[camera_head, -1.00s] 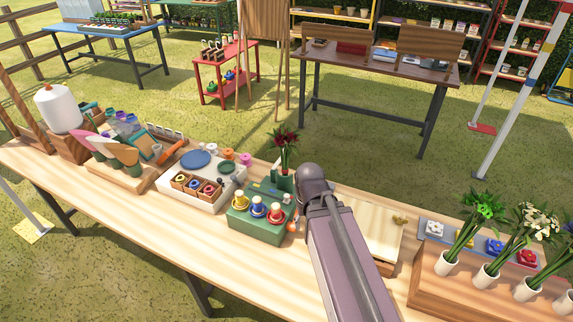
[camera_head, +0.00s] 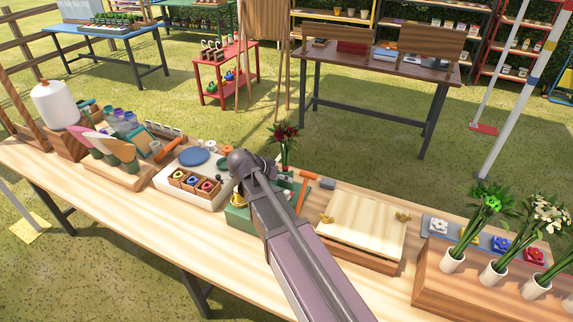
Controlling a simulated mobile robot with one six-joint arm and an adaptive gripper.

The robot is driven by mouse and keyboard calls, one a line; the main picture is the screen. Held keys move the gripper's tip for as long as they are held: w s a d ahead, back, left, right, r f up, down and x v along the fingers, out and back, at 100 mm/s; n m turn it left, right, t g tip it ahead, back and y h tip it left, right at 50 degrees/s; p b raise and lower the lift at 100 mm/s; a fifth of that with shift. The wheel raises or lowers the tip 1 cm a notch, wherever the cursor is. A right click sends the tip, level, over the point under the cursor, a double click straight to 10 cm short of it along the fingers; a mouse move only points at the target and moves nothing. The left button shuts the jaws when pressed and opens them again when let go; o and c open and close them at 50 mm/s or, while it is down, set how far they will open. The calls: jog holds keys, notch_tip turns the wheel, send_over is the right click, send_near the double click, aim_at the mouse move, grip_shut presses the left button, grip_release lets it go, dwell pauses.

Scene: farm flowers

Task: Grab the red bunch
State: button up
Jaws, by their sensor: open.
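The red bunch (camera_head: 285,132) has dark red blooms on green stems and stands upright near the back edge of the wooden table (camera_head: 140,222). The foot of its stems is partly hidden behind my arm and the green block (camera_head: 238,217). My arm reaches up from the bottom, and its dark rounded joint is just left of the bunch in the picture. My gripper does not show; it is out of sight beyond the arm, so I cannot tell whether it touches anything.
Right are a pale wooden board (camera_head: 362,222), an orange-handled tool (camera_head: 318,181) and green (camera_head: 465,236) and white bunches (camera_head: 520,245) in white cups.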

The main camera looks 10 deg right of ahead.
jog(key=w+a+r+m+t+h+b, duration=0.1)
jog(key=w+a+r+m+t+h, duration=0.2)
jog(key=w+a, duration=0.4)
jog(key=shift+a+r+m+t, duration=0.2)
jog(key=shift+r+m+t, duration=0.1)
jog(key=shift+r, duration=0.3)
jog(key=b, duration=0.3)
send_near(283, 155)
jog(key=x, duration=0.4)
jog(key=shift+b+x, duration=0.3)
jog(key=shift+x, duration=0.75)
jog(key=shift+w, duration=0.2)
jog(key=shift+b+x, duration=0.95)
jog(key=shift+x, duration=1.55)
jog(key=shift+s, duration=0.1)
